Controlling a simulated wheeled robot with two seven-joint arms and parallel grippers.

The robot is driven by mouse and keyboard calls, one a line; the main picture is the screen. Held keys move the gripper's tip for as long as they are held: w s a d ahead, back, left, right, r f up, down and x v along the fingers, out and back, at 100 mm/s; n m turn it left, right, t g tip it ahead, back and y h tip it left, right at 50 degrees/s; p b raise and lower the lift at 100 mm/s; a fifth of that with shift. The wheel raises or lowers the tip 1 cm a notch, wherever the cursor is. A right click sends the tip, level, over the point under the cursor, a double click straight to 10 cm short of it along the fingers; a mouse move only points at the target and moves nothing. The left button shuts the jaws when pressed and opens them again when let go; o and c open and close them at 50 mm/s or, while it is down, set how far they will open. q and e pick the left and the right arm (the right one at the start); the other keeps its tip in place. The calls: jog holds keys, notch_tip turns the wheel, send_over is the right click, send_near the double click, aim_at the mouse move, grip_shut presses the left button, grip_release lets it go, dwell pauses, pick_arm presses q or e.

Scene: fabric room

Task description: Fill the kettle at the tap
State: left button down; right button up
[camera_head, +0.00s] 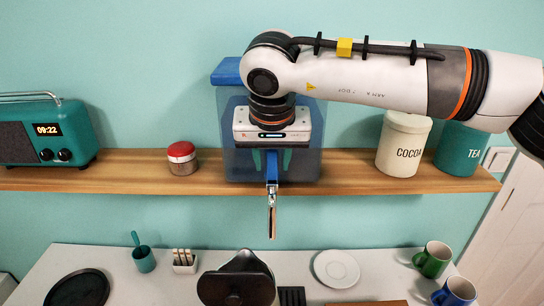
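A translucent blue water tank (229,150) with a blue lid stands on the wooden shelf. Its blue tap (272,172) points toward me, with a slim metal-edged strip hanging below it; I cannot tell whether that strip is water. My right gripper (272,163) is in front of the tank, pointing down, its two teal fingers apart on either side of the tap's upper part. Contact with the tap is not clear. The dark kettle (236,288) stands on the counter below, left of the tap's line, cut by the bottom edge. My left gripper is out of view.
The shelf (345,185) also holds a teal radio (75,120), red-lidded jar (183,160), cocoa canister (403,150) and tea canister (460,150). On the counter (375,265) are a white plate (337,268), green mug (433,259), blue mug (455,292), teal cup (144,259) and black round plate (78,288).

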aim_at(272, 172)
grip_shut()
jog(key=shift+s, duration=0.1)
jog(key=t, duration=0.1)
jog(key=s+t, duration=0.1)
jog(key=t, duration=0.2)
jog(key=shift+s+f, duration=0.15)
jog(key=shift+s, duration=0.15)
jog(key=shift+s+f+t, duration=0.2)
jog(key=shift+s+t, duration=0.1)
jog(key=shift+t, duration=0.6)
jog(key=shift+s+f+t, duration=0.2)
jog(key=shift+s+t, duration=0.05)
jog(key=shift+t, duration=0.65)
jog(key=shift+s+f+t, duration=0.2)
jog(key=shift+s+t, duration=0.1)
jog(key=shift+t, duration=0.6)
jog(key=shift+o, duration=0.9)
grip_release()
